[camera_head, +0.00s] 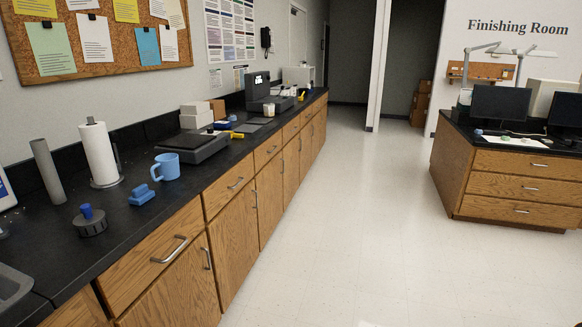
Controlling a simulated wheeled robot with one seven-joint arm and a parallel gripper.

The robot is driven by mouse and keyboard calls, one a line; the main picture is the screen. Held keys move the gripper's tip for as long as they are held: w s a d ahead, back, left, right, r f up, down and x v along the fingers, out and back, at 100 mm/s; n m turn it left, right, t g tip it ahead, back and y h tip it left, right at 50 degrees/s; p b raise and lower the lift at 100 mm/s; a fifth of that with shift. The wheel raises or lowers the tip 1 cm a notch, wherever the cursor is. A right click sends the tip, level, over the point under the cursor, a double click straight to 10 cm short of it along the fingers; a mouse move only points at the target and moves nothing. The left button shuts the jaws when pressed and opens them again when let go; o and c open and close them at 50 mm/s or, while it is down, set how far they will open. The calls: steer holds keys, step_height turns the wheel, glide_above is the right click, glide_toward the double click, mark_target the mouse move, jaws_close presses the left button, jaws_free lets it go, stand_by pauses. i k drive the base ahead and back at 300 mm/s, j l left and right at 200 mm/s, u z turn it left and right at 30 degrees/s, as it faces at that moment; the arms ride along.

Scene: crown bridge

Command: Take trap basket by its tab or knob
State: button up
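What looks like the trap basket (91,225) is a dark grey, round, ridged piece with a blue upright knob on top. It stands upright on the black counter at the lower left, a little behind the sink. Nothing holds it, and its knob is in plain view. My gripper is not in view.
A grey sink (12,287) edge is nearest. Close to the basket are a blue block-like item (141,195), a blue mug (167,167), a paper towel roll (99,153) and a grey tube (47,172). The floor (370,230) right of the counter is clear.

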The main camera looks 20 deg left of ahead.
mark_target(90, 223)
steer(key=i+u, duration=0.2)
steer(key=i, duration=0.4)
steer(key=i+u, duration=0.2)
steer(key=i, duration=0.45)
steer(key=i+l+u, duration=0.2)
steer(key=i, duration=0.4)
steer(key=i+j+u, duration=0.1)
steer(key=i+u, duration=0.15)
steer(key=u, duration=0.15)
steer(key=i+u, duration=0.5)
steer(key=u, duration=0.25)
steer(key=i+l+u, duration=0.15)
steer(key=u, duration=0.2)
steer(key=i+j+u, duration=0.1)
steer(key=u, duration=0.35)
steer(key=i+u, duration=0.45)
steer(key=i+l+u, duration=0.1)
steer(key=u, duration=0.4)
steer(key=i+l+u, duration=0.15)
steer(key=u, duration=0.3)
steer(key=i, duration=0.05)
